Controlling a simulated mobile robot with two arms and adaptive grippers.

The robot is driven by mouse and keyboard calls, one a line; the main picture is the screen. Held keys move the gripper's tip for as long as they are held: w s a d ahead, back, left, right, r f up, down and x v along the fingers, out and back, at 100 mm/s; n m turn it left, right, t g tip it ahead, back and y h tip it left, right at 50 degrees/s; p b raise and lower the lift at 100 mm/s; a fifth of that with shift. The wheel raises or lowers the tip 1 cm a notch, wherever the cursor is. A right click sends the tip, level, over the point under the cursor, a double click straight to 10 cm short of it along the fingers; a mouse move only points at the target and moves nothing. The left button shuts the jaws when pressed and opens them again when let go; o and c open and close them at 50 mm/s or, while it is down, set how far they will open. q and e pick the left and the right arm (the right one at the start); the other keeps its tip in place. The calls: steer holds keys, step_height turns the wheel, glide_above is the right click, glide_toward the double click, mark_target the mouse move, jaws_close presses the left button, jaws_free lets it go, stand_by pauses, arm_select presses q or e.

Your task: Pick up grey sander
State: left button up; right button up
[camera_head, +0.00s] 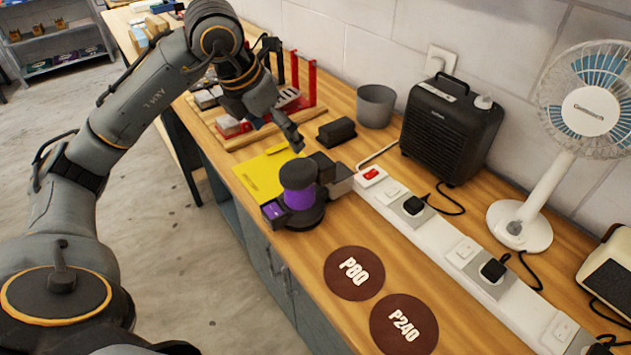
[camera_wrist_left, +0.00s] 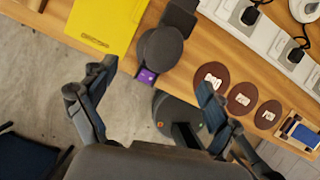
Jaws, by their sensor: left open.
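The grey sander (camera_head: 299,192) has a purple band and a dark round top. It stands on the wooden bench near its front edge, beside a yellow sheet or folder (camera_head: 262,172). In the left wrist view the sander (camera_wrist_left: 160,52) lies beyond the fingertips, a little above the middle of the gap. My left gripper (camera_head: 291,134) is over the bench, behind and above the sander, and apart from it. In the wrist view its fingers (camera_wrist_left: 153,92) are spread wide with nothing between them. My right gripper is not in view.
A white power strip (camera_head: 460,255) with plugs runs along the bench right of the sander. Brown P80 (camera_head: 354,273) and P240 (camera_head: 404,324) discs lie in front of it. A black box (camera_head: 337,132), grey cup (camera_head: 376,105), black heater-like unit (camera_head: 452,130) and fan (camera_head: 590,105) stand behind.

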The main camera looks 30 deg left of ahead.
mark_target(298, 164)
arm_select(q)
steer(key=shift+f, duration=0.5)
steer(key=x, duration=0.3)
steer(key=p+x, duration=0.1)
steer(key=x, duration=0.1)
steer(key=shift+s+d+f, duration=0.15)
steer(key=shift+s+f, duration=0.1)
steer(key=shift+f, duration=0.05)
steer(key=f, duration=0.1)
steer(key=w+d+f+p, duration=0.1)
steer(key=shift+w+f+p, duration=0.25)
steer(key=shift+f+p, duration=0.05)
steer(key=p+x, duration=0.1)
steer(key=x, duration=0.2)
steer(key=shift+w, duration=0.15)
steer(key=shift+f, duration=0.2)
steer(key=c, duration=1.4)
steer(key=shift+w+r, duration=0.1)
steer(key=shift+r, duration=0.15)
steer(key=shift+c, duration=0.5)
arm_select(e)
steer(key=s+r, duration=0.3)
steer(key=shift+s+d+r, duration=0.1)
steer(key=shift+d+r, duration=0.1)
